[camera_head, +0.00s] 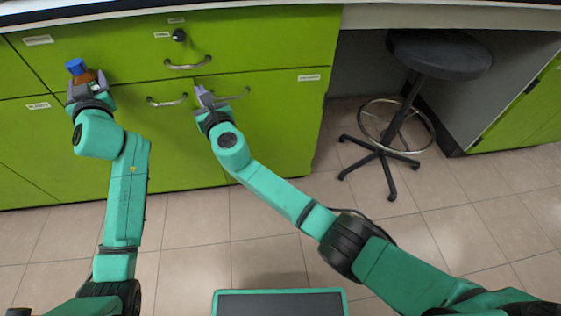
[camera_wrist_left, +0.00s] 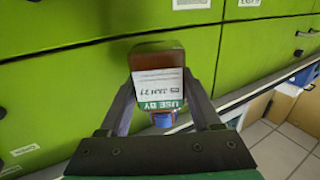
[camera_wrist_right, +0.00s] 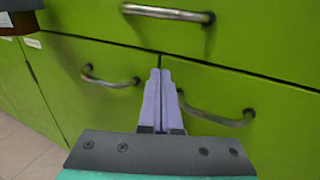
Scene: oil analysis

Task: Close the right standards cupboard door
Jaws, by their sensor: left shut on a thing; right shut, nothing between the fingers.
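The right standards cupboard door (camera_head: 270,135) is a green panel with a bar handle (camera_wrist_right: 222,119) near its upper left corner. It looks flush, or nearly so, with the left door (camera_head: 150,125). My right gripper (camera_head: 202,92) is shut and empty in front of the seam between the doors, by the left end of the right door's handle. In the right wrist view its fingers (camera_wrist_right: 161,75) overlap the seam; contact is unclear. My left gripper (camera_head: 88,84) is shut on a brown bottle (camera_wrist_left: 158,55) with a blue cap and a "USE BY" label, held before the cabinet at left.
A drawer (camera_head: 250,45) with a bar handle and a black lock is above the doors. A black stool (camera_head: 440,55) stands under the counter at right. The tiled floor (camera_head: 190,250) before the cabinet is clear.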

